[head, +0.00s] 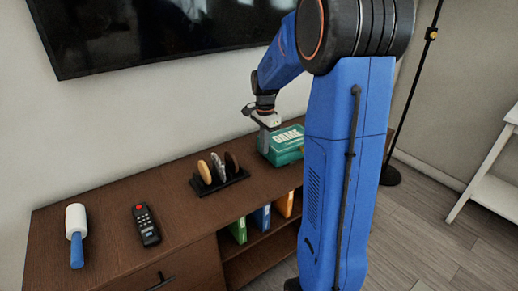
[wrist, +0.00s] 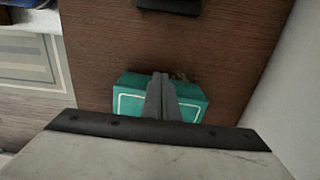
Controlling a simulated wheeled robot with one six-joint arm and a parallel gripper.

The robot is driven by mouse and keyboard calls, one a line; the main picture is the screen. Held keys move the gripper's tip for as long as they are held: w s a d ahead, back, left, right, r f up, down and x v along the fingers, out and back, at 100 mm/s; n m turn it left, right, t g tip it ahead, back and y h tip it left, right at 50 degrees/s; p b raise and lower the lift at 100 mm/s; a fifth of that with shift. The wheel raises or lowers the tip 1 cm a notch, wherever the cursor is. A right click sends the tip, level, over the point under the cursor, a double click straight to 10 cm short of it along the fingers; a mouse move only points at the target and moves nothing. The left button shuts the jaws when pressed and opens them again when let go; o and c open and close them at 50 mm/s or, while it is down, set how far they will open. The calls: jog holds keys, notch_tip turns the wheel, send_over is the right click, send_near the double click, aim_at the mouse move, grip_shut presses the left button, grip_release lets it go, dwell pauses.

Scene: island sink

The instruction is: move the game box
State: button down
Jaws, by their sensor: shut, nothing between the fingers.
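The game box (head: 284,146) is a green box with white lettering on the right part of the wooden cabinet top. In the wrist view the box (wrist: 131,101) shows as a teal box with a pale outline, partly hidden by my fingers and the gripper body. My gripper (head: 270,124) is right at the box, by its upper left side in the head view. In the wrist view the fingers of my gripper (wrist: 163,82) are together, in front of the box, with nothing between them. I cannot tell whether they touch it.
The wooden cabinet (head: 100,195) also bears a dark rack (head: 219,181) with several oval pieces, a remote (head: 146,224) and a lint roller (head: 76,235). Books (head: 262,217) stand on the shelf below. A television (head: 160,35) hangs above. A lamp pole (head: 412,90) stands right.

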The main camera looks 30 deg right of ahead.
jog(key=d, duration=2.8)
